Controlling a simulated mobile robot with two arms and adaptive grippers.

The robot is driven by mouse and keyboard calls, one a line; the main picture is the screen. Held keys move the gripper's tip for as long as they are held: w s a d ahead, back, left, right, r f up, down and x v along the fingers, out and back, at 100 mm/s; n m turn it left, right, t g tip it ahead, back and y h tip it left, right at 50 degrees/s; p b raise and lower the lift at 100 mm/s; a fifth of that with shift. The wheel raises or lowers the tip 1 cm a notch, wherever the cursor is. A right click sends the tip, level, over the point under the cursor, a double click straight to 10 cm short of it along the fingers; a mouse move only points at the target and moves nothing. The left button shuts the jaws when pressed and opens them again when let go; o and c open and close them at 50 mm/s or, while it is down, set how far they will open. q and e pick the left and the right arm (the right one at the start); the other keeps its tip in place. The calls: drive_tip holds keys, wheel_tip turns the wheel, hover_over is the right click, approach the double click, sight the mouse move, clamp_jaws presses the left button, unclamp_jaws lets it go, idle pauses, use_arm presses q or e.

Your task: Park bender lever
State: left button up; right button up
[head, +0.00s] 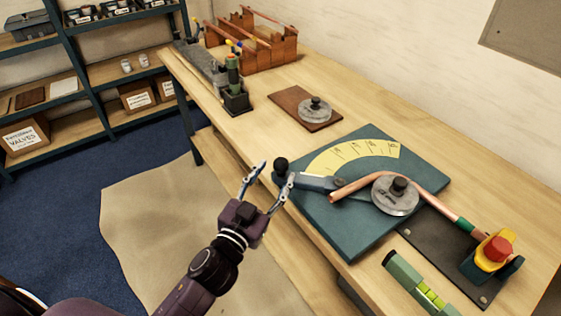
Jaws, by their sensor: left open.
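The bender is a teal plate (365,225) on the bench with a yellow angle scale (345,158) and a round grey die (393,200). Its lever (318,182) points left across the plate and ends in a black knob (281,164) near the plate's left edge. A copper pipe (420,177) bends around the die. My left gripper (267,172) is open, its fingers spread close to the knob on its near side; I cannot tell whether they touch it. My right gripper is not in view.
A red-topped yellow clamp (494,250) stands on a dark plate at the right, with a green level (420,283) in front. A spare die (315,109) on a wooden board, a green tool holder (235,97) and a wooden rack (252,45) lie farther back.

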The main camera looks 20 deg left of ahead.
sight(278, 169)
use_arm(q)
drive_tip(key=shift+w+d+f+p, duration=0.15)
drive_tip(key=shift+w+p, duration=0.1)
drive_tip(key=shift+w, duration=1)
drive_tip(key=shift+w+d+r+p, duration=0.1)
drive_tip(key=shift+w+d+p, duration=0.1)
drive_tip(key=shift+w, duration=1.05)
drive_tip(key=shift+c, duration=0.4)
clamp_jaws()
